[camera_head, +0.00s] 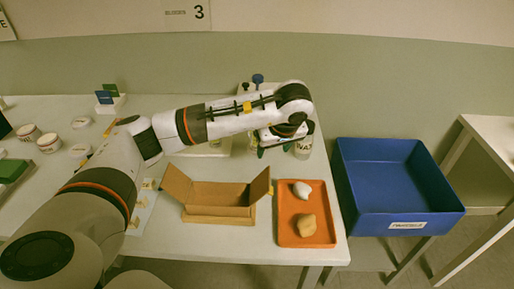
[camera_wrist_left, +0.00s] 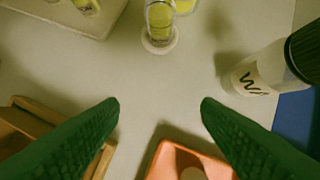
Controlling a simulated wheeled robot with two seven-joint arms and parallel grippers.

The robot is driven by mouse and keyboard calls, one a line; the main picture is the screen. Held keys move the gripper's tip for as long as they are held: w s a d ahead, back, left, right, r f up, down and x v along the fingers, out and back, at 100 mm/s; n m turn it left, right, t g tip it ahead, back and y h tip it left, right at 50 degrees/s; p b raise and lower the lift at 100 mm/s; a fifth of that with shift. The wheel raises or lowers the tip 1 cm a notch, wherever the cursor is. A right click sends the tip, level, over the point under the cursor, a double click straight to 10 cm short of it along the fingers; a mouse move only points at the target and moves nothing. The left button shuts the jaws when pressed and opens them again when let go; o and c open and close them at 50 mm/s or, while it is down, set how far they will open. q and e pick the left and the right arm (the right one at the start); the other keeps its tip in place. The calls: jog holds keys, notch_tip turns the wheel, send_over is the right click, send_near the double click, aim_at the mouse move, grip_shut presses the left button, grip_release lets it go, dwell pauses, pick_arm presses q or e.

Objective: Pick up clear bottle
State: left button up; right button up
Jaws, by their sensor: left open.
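My left gripper (camera_head: 274,150) is over the back right of the table, with its green fingers pointing down. In the left wrist view, the two fingers (camera_wrist_left: 160,108) are wide apart with nothing between them. A small clear bottle (camera_wrist_left: 160,17) with yellow-green content stands on a round pale base beyond the fingertips, its top cut off by the frame. A larger pale bottle (camera_wrist_left: 258,72) with a black cap and dark lettering stands to its right. That labelled bottle also shows beside the gripper in the head view (camera_head: 304,149). My arm hides the small bottle there.
An open cardboard box (camera_head: 220,212) and an orange tray (camera_head: 286,236) with two lumpy pieces lie in front of the gripper. A blue bin (camera_head: 393,178) stands right of the table. White tubs (camera_head: 48,142) are at left.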

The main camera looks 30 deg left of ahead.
pick_arm(q)
notch_tip(320, 180, down, 5)
jog(key=b, duration=0.3)
jog(key=shift+w+a+r, duration=0.1)
jog(key=shift+r, duration=0.05)
jog(key=w+a, duration=0.2)
jog(key=a, duration=0.1)
jog(key=w+a, duration=0.1)
jog(key=a, duration=0.1)
jog(key=shift+w+a+r+p, duration=0.1)
jog(key=shift+w+p, duration=0.25)
jog(key=shift+p, duration=0.05)
jog(key=w+a, duration=0.1)
jog(key=a, duration=0.1)
jog(key=w+a+p, duration=0.1)
jog(key=w+a, duration=0.1)
jog(key=shift+w+a, duration=0.2)
jog(key=shift+a, duration=0.1)
jog(key=shift+a+f, duration=0.1)
jog(key=shift+f, duration=0.5)
pick_arm(e)
jog(key=shift+w+a+f, duration=0.1)
jog(key=shift+w+f, duration=0.1)
jog(key=shift+f, duration=0.4)
jog(key=shift+w+a+f, duration=0.1)
jog(key=shift+w+f, duration=0.1)
jog(key=shift+f, duration=0.35)
pick_arm(q)
jog(key=c, duration=1.2)
jog(key=shift+r, duration=0.1)
